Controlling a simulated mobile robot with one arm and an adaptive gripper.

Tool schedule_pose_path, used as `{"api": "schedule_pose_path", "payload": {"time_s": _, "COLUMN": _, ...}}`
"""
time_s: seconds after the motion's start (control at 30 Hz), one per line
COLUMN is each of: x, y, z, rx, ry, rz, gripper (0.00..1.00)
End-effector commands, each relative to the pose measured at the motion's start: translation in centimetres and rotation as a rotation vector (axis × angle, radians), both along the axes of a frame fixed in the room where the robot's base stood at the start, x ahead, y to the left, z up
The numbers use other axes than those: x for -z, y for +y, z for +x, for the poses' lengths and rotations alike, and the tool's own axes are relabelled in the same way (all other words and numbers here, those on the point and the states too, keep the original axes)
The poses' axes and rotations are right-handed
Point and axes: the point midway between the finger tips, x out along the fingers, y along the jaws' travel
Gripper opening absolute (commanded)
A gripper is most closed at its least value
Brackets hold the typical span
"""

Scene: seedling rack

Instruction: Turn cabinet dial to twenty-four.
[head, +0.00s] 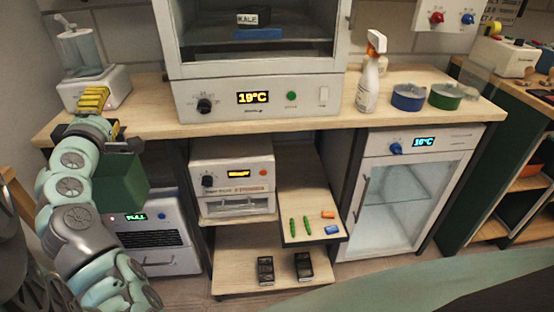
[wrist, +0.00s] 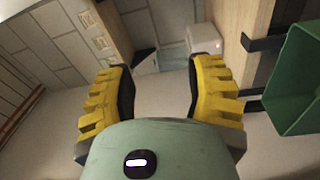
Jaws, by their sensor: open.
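The white cabinet (head: 258,75) stands on the bench in the head view. Its lower panel has a black dial (head: 204,105) at the left and a lit display (head: 253,98) reading 19°C. My gripper (head: 92,95), with yellow fingers, is at the left end of the bench, well left of the dial and apart from it. In the wrist view, my gripper (wrist: 160,72) is open with nothing between its fingers. The dial cannot be made out in the wrist view.
A spray bottle (head: 370,75), blue tape (head: 408,97) and green tape (head: 446,95) stand right of the cabinet. A white device (head: 92,90) is behind my gripper. A green bin (head: 122,182) hangs beside my arm.

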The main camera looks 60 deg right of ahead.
Motion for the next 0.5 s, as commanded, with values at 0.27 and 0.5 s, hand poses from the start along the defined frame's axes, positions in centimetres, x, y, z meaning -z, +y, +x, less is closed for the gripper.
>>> {"api": "schedule_pose_path", "payload": {"time_s": 0.27, "x": 7.5, "y": -5.7, "z": -5.8, "rx": 0.34, "ry": 0.094, "rz": -0.001, "gripper": 0.53}}
{"api": "schedule_pose_path", "payload": {"time_s": 0.5, "x": 8.8, "y": -7.2, "z": -8.1, "rx": 0.451, "ry": 0.123, "rz": 0.014, "gripper": 0.53}}
